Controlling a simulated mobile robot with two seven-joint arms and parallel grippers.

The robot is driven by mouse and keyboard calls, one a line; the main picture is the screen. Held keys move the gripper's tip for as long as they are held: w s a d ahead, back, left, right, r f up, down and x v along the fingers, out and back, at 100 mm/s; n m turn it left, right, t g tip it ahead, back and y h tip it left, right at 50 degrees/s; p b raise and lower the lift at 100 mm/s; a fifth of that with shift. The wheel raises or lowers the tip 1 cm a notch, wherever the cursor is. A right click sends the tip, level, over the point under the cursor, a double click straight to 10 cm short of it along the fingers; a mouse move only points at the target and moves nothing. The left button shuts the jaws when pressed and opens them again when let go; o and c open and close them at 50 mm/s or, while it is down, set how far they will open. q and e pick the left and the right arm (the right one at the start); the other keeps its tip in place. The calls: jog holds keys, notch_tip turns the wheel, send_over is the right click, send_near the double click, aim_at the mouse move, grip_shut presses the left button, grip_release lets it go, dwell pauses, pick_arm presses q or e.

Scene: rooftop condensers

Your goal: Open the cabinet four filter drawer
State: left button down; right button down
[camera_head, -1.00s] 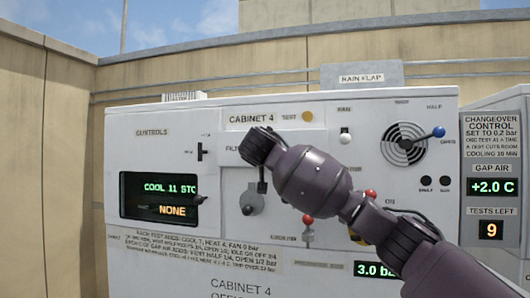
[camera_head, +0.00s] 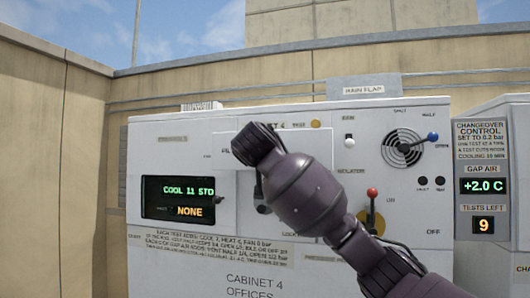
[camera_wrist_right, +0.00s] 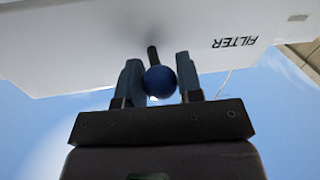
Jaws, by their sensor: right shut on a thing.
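The white filter drawer (camera_head: 313,146) of cabinet four (camera_head: 165,245) stands out from the cabinet face and covers part of the cabinet's name label. In the right wrist view its white front (camera_wrist_right: 90,50) bears an upside-down FILTER label (camera_wrist_right: 235,42). A blue ball knob (camera_wrist_right: 160,81) on a dark stem sticks out of this front. My right gripper (camera_wrist_right: 159,78) is shut on the knob, one finger on each side. In the head view my right forearm and wrist hide the knob and much of the drawer. My left gripper is not in view.
A red-topped lever (camera_head: 372,193) stands close beside my right forearm. A blue-knobbed lever (camera_head: 432,137) and round vent (camera_head: 403,147) are farther right. A display (camera_head: 180,198) is at left, and a changeover control panel (camera_head: 482,185) stands at right.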

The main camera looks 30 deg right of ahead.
jog(key=shift+s+a, duration=0.3)
jog(key=shift+a, duration=0.05)
jog(key=c, duration=0.8)
grip_release()
jog(key=b+v, duration=0.1)
jog(key=v, duration=0.9)
jog(key=shift+s+a, duration=0.3)
